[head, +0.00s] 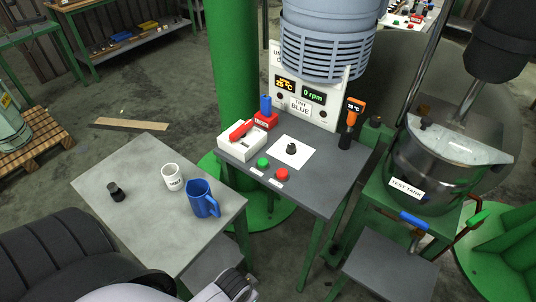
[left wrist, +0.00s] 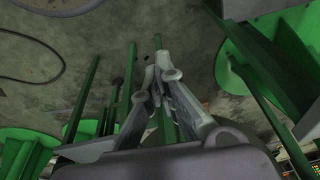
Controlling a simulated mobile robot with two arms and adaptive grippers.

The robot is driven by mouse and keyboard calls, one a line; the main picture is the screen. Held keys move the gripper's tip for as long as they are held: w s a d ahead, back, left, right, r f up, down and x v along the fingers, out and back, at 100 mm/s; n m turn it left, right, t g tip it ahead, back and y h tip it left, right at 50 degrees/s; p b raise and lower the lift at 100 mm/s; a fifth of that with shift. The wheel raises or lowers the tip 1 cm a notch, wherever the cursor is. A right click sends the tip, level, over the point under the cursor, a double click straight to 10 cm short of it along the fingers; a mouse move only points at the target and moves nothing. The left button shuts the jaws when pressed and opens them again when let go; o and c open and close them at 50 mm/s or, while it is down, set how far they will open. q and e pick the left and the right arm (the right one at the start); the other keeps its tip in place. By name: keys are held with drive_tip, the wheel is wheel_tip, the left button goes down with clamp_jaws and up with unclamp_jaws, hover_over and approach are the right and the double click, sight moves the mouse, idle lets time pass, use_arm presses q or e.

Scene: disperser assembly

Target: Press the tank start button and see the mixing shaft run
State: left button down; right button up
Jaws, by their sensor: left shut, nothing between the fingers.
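A green button (head: 263,162) and a red button (head: 281,174) sit side by side near the front edge of the grey control table (head: 318,195); their small labels are too small to read. The green display (head: 313,97) behind reads 0 rpm. The steel tank (head: 432,165), labelled TEST TANK, stands at the right with a thin shaft (head: 466,104) going down into it. My left arm comes in at the bottom left of the head view, its end cut off by the lower edge. In the left wrist view my left gripper (left wrist: 158,76) is shut and empty, above the floor and green legs. My right gripper is not seen.
A grey side table (head: 135,190) holds a white mug (head: 172,177), a blue jug (head: 203,198) and a small black object (head: 116,191). A white-and-red device (head: 243,142) and an orange-and-black handheld thermometer (head: 352,118) stand near the buttons. Green column (head: 234,70) rises behind.

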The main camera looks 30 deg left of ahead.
use_arm(q)
drive_tip(key=w+a+r+n+t+p, duration=0.1)
drive_tip(key=w+a+r+p, duration=0.2)
drive_tip(key=r, duration=0.7)
drive_tip(key=w+a+r+p, duration=0.15)
drive_tip(key=w+r, duration=0.35)
drive_tip(key=r, duration=0.5)
drive_tip(key=w+a+r+n+t+h, duration=0.1)
drive_tip(key=w+a+r, duration=0.2)
drive_tip(key=w, duration=0.5)
drive_tip(key=w+a+r+n+t+h, duration=0.1)
drive_tip(key=w+a+r, duration=0.3)
drive_tip(key=w, duration=0.5)
drive_tip(key=w+a+r+n+t+h, duration=0.1)
drive_tip(key=w+a+r+n+t, duration=0.1)
drive_tip(key=w+a, duration=0.4)
drive_tip(key=w+r+n+p, duration=0.1)
drive_tip(key=w+r, duration=0.1)
drive_tip(key=w, duration=0.1)
drive_tip(key=shift+r+t, duration=0.2)
drive_tip(key=shift+t, duration=0.2)
drive_tip(key=shift+a, duration=0.1)
